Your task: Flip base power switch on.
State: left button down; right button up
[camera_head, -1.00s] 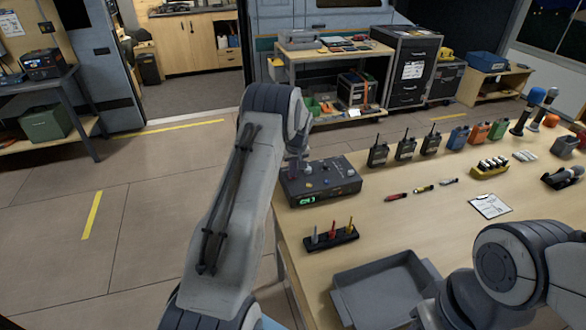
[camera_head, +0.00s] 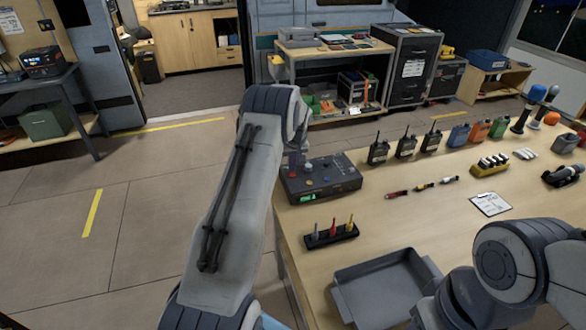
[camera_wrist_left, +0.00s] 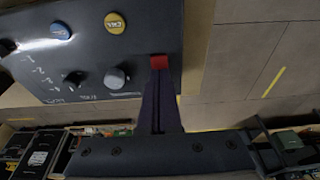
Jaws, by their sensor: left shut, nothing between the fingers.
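My left gripper (camera_head: 293,170) is at the left side of this box. In the left wrist view its fingers (camera_wrist_left: 159,85) are shut with nothing held, and a red piece (camera_wrist_left: 159,62) shows at their tips near the panel's edge. I cannot tell whether they touch it. My right gripper is out of view.
A black holder (camera_head: 331,236) with upright coloured pieces and a grey tray (camera_head: 385,290) are nearer on the table (camera_head: 400,225). Several radios (camera_head: 405,144) stand to the right. Small coloured items and a clipboard (camera_head: 491,204) lie mid-table. Floor left of the table is clear.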

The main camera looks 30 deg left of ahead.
aim_at(293, 175)
pick_arm(q)
jog(key=p+v, duration=0.2)
jog(key=v, duration=0.3)
jog(key=shift+w+a+r+p, duration=0.1)
jog(key=shift+w+a+p, duration=0.1)
jog(key=shift+p, duration=0.2)
jog(key=s+d+r+b, duration=0.3)
jog(key=r, duration=0.4)
jog(key=shift+d+r, duration=0.2)
jog(key=shift+r, duration=0.15)
